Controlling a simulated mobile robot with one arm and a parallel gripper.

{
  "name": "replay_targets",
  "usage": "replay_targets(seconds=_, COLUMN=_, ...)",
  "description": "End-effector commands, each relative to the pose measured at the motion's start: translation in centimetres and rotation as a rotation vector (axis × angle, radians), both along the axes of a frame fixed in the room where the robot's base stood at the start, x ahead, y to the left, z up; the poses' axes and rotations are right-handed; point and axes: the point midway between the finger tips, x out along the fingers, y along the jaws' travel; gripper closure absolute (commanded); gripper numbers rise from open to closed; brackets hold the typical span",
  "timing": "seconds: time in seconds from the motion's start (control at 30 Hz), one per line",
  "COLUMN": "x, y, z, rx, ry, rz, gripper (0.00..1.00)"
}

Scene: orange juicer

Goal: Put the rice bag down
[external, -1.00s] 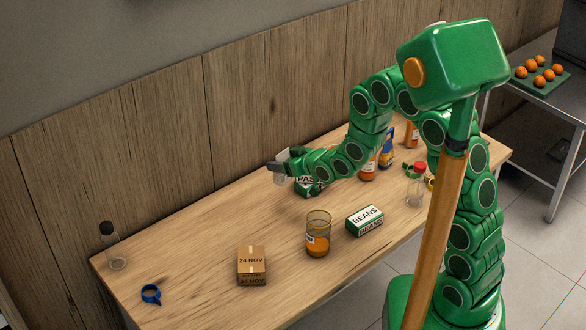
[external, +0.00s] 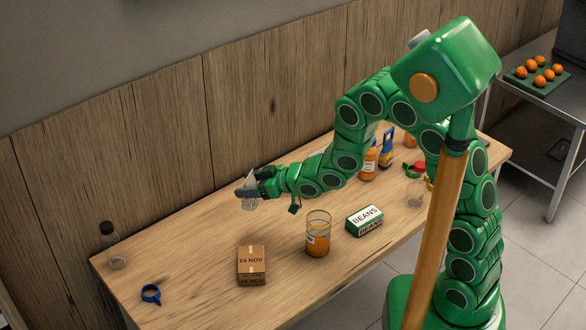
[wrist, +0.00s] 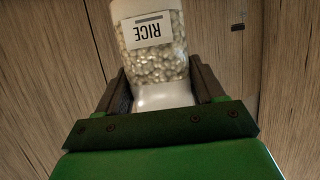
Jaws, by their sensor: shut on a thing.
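The rice bag (external: 249,203) is a clear bag of pale grains, held at the end of my arm over the back middle of the wooden table (external: 190,235). In the wrist view the bag (wrist: 160,62) shows its white RICE label, upside down. My gripper (external: 257,187) is shut on the bag, with one finger on each side of it in the wrist view (wrist: 162,92). The external view does not clearly show whether the bag's lower end touches the table.
A cardboard box (external: 251,262), an orange-filled jar (external: 317,240) and a beans box (external: 366,218) stand toward the front. A bottle (external: 115,250) and a blue ring-like item (external: 151,294) are at left. Bare tabletop lies left of my gripper.

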Motion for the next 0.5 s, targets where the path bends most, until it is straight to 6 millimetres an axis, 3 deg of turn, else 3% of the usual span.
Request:
replay_targets(seconds=0.03, x=-1.8, y=1.1, z=0.0, rx=0.0, ry=-0.001, rz=0.049, gripper=0.63)
replay_targets(seconds=0.2, x=-6.5, y=3.3, z=0.0, rx=-0.006, ry=0.0, rz=0.179, gripper=0.63)
replay_targets(seconds=0.37, x=-8.9, y=4.2, z=-0.1, rx=-0.011, ry=0.002, rz=0.245, gripper=0.63)
replay_targets(seconds=0.5, x=-9.4, y=4.8, z=-0.4, rx=-0.013, ry=0.001, rz=0.264, gripper=0.63)
